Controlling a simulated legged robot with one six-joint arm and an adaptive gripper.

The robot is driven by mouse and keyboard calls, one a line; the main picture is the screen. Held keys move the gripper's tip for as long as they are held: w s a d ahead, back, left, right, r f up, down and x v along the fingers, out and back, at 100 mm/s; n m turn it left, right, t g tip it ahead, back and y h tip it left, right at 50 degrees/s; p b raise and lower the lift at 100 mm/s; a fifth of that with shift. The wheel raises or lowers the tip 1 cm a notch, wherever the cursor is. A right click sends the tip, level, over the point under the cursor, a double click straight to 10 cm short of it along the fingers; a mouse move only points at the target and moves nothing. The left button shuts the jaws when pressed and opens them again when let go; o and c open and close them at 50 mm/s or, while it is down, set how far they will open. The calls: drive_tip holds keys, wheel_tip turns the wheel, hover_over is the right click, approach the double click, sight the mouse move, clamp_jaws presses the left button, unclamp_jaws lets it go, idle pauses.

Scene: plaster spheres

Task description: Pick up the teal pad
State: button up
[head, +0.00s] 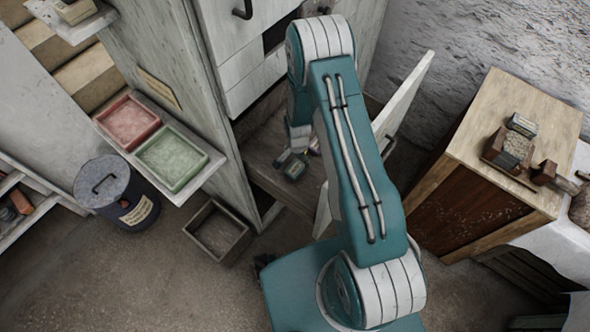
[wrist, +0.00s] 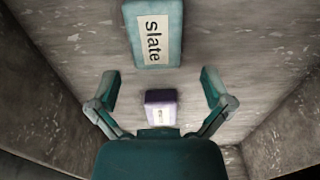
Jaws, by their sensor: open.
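A teal pad (wrist: 172,10) with a white label reading "slate" lies on the worn grey floor of a compartment, at the top of the wrist view. A smaller purple pad (wrist: 161,97) with a pale front lies below it. My gripper (wrist: 160,88) is open, with its teal fingers spread to either side of the purple pad and nothing held between them. The teal pad is beyond the fingertips. In the head view my arm reaches into the open cabinet, where small teal and dark shapes are too small to tell apart.
Compartment walls rise at left and right in the wrist view. An open cabinet door (head: 408,97) stands right of my arm. Red (head: 128,122) and green (head: 172,157) trays sit on a side shelf, above a lidded bin (head: 117,193) and an empty wooden box (head: 218,232).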

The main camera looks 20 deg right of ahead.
sight(297, 165)
drive_tip(key=f, duration=0.4)
drive_tip(key=shift+s, duration=0.2)
drive_tip(key=shift+r, duration=0.1)
drive_tip(key=c, duration=0.8)
drive_tip(key=shift+c, duration=0.2)
wheel_tip(297, 165, up, 10)
drive_tip(key=shift+o, duration=0.2)
